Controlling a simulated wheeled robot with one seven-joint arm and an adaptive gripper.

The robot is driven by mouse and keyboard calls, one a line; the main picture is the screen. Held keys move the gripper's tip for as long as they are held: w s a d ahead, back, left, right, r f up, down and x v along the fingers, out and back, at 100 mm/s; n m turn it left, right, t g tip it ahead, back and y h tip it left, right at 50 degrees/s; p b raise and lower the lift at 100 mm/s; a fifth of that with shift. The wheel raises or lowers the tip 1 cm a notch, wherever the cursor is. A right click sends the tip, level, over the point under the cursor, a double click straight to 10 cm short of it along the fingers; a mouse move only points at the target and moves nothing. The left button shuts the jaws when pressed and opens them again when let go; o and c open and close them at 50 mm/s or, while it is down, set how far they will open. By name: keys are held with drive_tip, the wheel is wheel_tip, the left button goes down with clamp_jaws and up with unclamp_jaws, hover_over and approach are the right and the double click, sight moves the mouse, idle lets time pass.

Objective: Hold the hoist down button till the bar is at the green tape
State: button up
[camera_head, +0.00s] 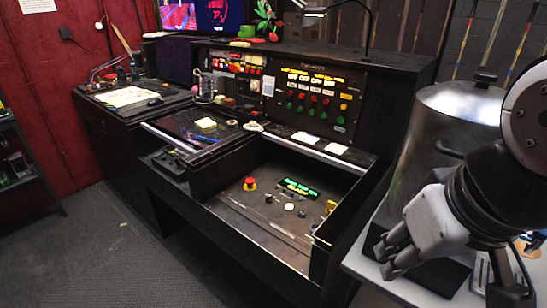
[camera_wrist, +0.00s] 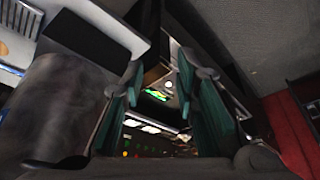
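My gripper (camera_head: 387,260) is at the right in the head view, beside the large metal pot and away from the desk. In the wrist view its two green-padded fingers (camera_wrist: 160,82) stand apart with nothing between them. The desk's recessed control panel (camera_head: 235,208) holds a red button (camera_head: 250,184), a lit green display (camera_head: 300,188), a white knob (camera_head: 290,207) and a yellow part (camera_head: 330,206). The display also shows in the wrist view (camera_wrist: 157,95). Labels are too small to read, so I cannot tell which control is hoist down. I cannot make out the bar or green tape.
An upright panel (camera_head: 340,88) with rows of red and green buttons stands behind the desk. The metal pot (camera_head: 440,125) stands on a light table (camera_head: 365,262) close to my arm. Poles with coloured bands (camera_head: 520,45) lean at the back right.

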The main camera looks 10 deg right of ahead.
clamp_jaws()
idle(1.3)
